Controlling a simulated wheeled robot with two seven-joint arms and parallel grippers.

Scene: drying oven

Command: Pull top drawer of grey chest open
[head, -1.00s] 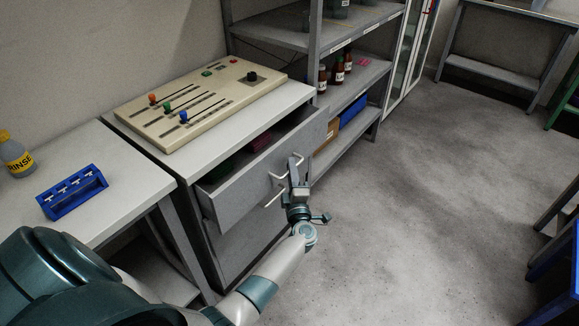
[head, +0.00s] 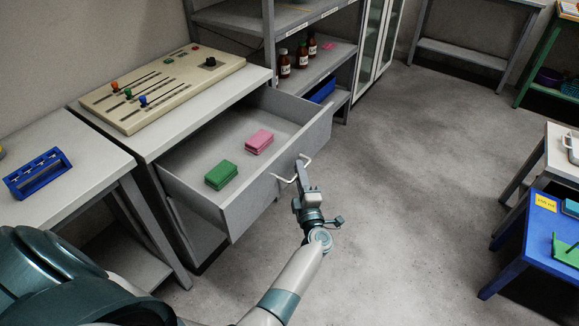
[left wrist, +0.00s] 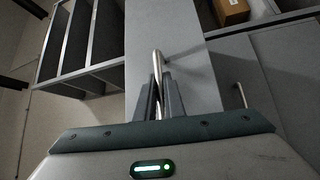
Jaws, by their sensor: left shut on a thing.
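The grey chest (head: 173,160) stands against the wall with its top drawer (head: 262,196) pulled well out. A green block (head: 221,175) and a pink block (head: 259,141) lie inside the drawer. In the left wrist view the handle (left wrist: 157,65) runs between the two fingers (left wrist: 158,95). A lower drawer below is partly hidden by the open one. My right gripper is not in view.
A control panel with sliders (head: 160,90) sits on top of the chest. A blue rack (head: 38,174) is on the table at left. A shelf with brown bottles (head: 302,52) stands behind. The floor (head: 400,170) at right is clear up to a blue table (head: 545,235).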

